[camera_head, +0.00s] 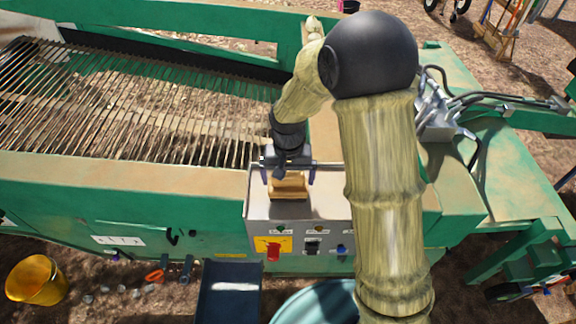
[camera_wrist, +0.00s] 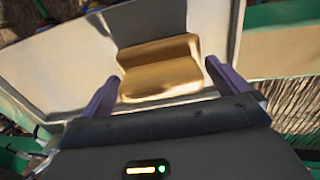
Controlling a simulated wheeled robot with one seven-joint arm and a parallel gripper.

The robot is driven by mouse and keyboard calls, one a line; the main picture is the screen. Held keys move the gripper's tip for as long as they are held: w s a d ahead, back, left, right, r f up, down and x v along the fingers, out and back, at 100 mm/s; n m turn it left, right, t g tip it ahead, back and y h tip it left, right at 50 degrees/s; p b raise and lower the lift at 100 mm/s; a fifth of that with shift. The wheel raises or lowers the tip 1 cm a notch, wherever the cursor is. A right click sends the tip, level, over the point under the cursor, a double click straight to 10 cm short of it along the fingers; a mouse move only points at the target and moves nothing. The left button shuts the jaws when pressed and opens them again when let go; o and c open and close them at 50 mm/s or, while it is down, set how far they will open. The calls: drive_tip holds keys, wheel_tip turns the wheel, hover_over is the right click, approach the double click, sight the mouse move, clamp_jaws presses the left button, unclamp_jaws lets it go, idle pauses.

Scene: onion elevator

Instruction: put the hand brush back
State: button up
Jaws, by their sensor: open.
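The hand brush appears to be the tan wooden block (camera_head: 289,188) on top of the grey metal control box (camera_head: 262,207). It also shows in the wrist view (camera_wrist: 160,72), with a ridged, curved top; no bristles can be made out. My gripper (camera_head: 289,177) is right over the block. Its two purple fingers are apart, one on each side of the block, in the wrist view. A gap shows beside the right finger; whether the left finger touches cannot be told. The underside of the block is hidden.
The box front carries a red switch (camera_head: 273,252) and small knobs. A slatted conveyor (camera_head: 130,100) lies to the left in a green frame. A yellow bucket (camera_head: 37,280), an orange-handled tool (camera_head: 154,275) and a dark blue bin (camera_head: 228,292) are in front. Hoses run at the right.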

wheel_tip(320, 180, up, 12)
drive_tip(key=b, duration=0.2)
idle(0.8)
drive_tip(key=s+d+f+t, duration=0.1)
drive_tip(key=s+d+f, duration=0.2)
drive_tip(key=s+d, duration=0.3)
drive_tip(key=s+d+f+t, duration=0.1)
drive_tip(key=s+d+f, duration=0.3)
drive_tip(key=s+d, duration=0.2)
drive_tip(key=shift+s+d+t, duration=0.3)
drive_tip(key=shift+d, duration=0.5)
drive_tip(key=shift+c, duration=0.4)
